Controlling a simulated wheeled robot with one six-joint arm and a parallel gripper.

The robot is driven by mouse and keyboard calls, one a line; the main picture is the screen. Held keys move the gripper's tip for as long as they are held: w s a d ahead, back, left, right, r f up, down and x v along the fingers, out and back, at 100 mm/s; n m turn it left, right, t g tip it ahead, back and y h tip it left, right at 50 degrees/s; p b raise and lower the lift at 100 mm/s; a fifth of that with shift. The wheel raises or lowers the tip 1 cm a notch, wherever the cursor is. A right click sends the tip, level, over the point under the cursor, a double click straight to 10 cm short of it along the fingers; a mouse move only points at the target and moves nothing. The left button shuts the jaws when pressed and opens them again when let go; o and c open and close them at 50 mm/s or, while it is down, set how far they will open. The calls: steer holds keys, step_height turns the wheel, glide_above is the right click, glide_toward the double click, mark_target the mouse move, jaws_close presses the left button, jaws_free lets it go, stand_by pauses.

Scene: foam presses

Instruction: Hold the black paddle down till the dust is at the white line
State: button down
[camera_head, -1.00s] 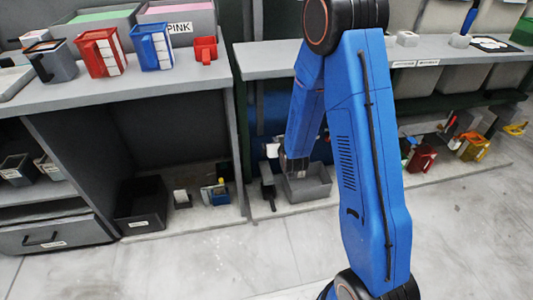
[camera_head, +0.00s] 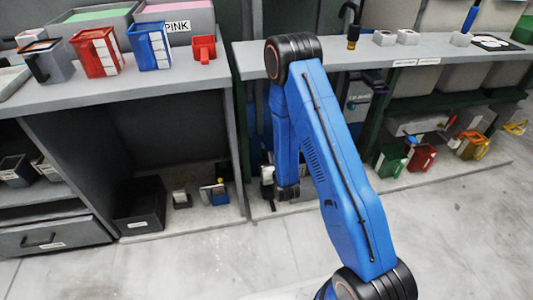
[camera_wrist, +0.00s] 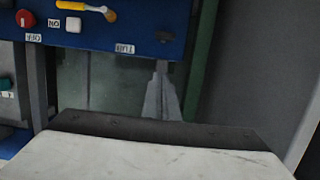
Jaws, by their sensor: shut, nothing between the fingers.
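In the wrist view a blue press panel (camera_wrist: 215,15) fills the top. In the head view my arm covers most of the press.
The panel also carries a red knob (camera_wrist: 24,18), a yellow lever (camera_wrist: 85,8) and a white button (camera_wrist: 73,25). A green post (camera_wrist: 200,65) and grey wall (camera_wrist: 260,70) stand right. In the head view, a black bin (camera_head: 140,205) sits left under the counter; the floor in front is clear.

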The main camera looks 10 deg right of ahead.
glide_toward(267, 149)
steer(key=w+a+r, duration=0.1)
steer(key=w+r, duration=0.3)
steer(key=shift+w+f, duration=0.3)
steer(key=shift+f, duration=0.75)
steer(key=shift+w+f, duration=0.25)
steer(key=shift+f, duration=0.8)
steer(key=shift+w+f, duration=0.1)
